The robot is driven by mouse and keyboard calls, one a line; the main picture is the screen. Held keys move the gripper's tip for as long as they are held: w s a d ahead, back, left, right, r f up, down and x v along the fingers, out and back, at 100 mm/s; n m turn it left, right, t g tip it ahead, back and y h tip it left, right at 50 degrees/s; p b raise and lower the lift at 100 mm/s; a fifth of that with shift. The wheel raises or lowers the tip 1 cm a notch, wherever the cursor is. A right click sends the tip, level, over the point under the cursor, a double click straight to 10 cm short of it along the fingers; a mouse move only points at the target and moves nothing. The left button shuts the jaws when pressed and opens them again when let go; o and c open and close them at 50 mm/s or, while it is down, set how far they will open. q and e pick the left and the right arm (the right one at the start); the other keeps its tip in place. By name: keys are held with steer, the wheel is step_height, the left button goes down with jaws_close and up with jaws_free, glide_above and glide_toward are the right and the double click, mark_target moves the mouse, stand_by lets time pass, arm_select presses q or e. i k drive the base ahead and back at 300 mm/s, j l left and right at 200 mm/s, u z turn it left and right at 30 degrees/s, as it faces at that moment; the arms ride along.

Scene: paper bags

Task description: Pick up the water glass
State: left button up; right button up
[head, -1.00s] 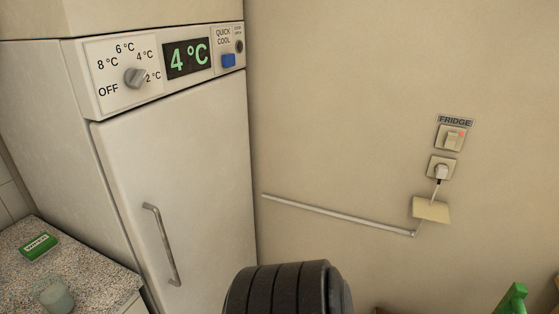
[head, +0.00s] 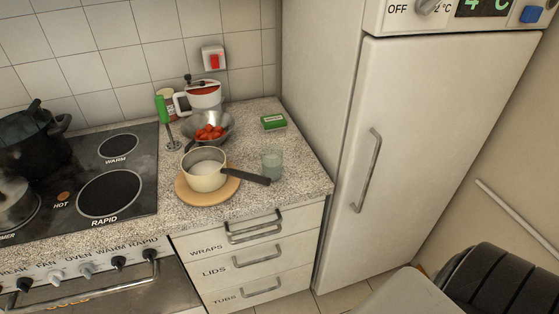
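The water glass (head: 272,164) stands upright on the speckled countertop (head: 303,172), close behind the dark handle of a cream saucepan (head: 205,170). It looks clear with a pale greenish, cloudy tint. Its lower front edge is close to the pan handle; I cannot tell whether they touch. Neither of my grippers shows in the head view. Nothing is seen holding the glass.
The saucepan sits on a round wooden board (head: 207,194). Behind it are a metal bowl of red pieces (head: 210,130), a red-and-white jug (head: 203,95) and a green box (head: 273,122). The stove (head: 90,180) is left, the fridge (head: 400,140) right.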

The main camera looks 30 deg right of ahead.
mark_target(271, 155)
steer(key=z, duration=1.1)
steer(key=i+j, duration=0.05)
steer(key=j, duration=0.05)
